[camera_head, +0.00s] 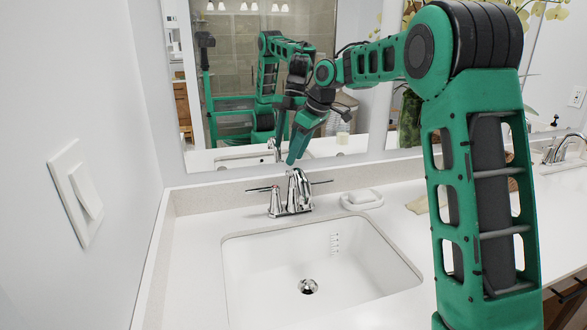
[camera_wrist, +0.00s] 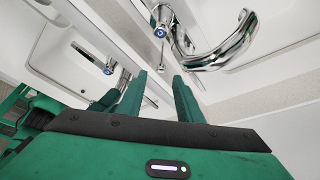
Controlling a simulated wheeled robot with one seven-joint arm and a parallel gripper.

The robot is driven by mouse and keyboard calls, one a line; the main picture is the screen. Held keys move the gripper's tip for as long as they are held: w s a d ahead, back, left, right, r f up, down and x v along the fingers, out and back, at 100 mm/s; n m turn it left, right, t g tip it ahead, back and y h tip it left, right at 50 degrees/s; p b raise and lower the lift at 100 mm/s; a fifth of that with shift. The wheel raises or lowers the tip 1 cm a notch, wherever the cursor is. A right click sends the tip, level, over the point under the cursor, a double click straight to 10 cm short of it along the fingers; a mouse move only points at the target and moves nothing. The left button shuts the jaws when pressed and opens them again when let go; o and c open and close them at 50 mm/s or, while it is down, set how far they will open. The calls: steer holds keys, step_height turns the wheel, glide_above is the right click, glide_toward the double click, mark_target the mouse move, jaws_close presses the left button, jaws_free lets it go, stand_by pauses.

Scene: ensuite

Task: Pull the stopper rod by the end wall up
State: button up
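The chrome faucet (camera_head: 293,195) stands behind the near sink, close to the left wall. My gripper (camera_head: 293,160) is above and just behind it, pointing down near the mirror. In the wrist view the curved spout (camera_wrist: 228,48) is up and to the right of my fingers. My gripper (camera_wrist: 159,79) is open, with a gap between its two green fingers. A thin chrome stopper rod (camera_wrist: 160,67) shows in line with that gap, apart from the fingers as far as I can tell. The rod is not distinct in the head view.
The mirror (camera_head: 230,80) behind the counter reflects my arm and the faucet. A white soap dish (camera_head: 362,199) lies right of the faucet. The white sink (camera_head: 255,265) is empty. A second faucet (camera_head: 567,148) stands far right. The left wall carries a switch plate (camera_head: 77,193).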

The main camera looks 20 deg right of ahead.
steer(key=shift+x, duration=2.75)
steer(key=shift+r, duration=0.1)
steer(key=shift+c, duration=0.4)
